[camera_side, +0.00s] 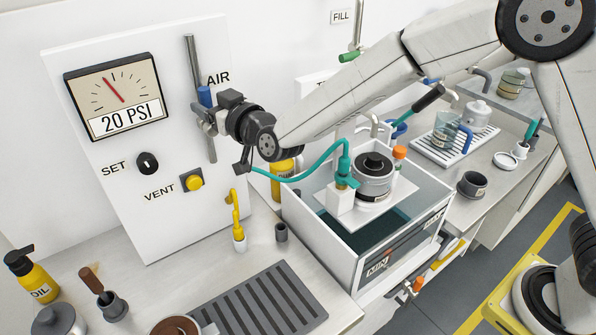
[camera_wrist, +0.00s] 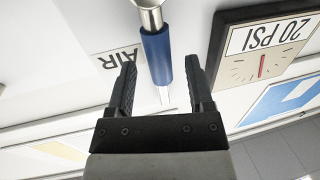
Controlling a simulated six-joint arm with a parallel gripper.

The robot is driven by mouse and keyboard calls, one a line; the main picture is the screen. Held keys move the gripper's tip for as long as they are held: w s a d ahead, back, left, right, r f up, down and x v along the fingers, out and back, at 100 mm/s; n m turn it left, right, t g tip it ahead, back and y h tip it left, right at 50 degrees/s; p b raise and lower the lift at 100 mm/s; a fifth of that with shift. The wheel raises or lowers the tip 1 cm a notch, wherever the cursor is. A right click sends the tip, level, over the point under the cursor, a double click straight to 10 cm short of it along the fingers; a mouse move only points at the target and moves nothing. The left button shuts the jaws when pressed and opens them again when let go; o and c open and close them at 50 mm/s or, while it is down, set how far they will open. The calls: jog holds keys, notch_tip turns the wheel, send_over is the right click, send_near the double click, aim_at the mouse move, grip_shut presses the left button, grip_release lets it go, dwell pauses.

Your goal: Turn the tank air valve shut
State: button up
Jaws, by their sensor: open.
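The blue handle (camera_side: 204,97) sits on the metal pipe of the white panel, beside the AIR label. In the wrist view the blue handle (camera_wrist: 157,58) lies between my two fingers, with a visible gap on each side. My gripper (camera_side: 205,122) is open at the panel; it also shows open in the wrist view (camera_wrist: 160,66). In the side view my gripper partly hides the handle's lower part and the pipe fitting. I cannot tell the valve's exact position.
The panel carries a gauge (camera_side: 117,95) reading 20 PSI, a black SET knob (camera_side: 147,163) and a yellow VENT button (camera_side: 193,182). A teal hose (camera_side: 315,172) runs beneath my arm to the tank (camera_side: 335,250). A yellow fixture (camera_side: 236,215) stands below.

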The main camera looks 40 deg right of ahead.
jog(key=shift+w+a, duration=0.2)
jog(key=shift+w, duration=0.9)
grip_shut()
dwell(0.8)
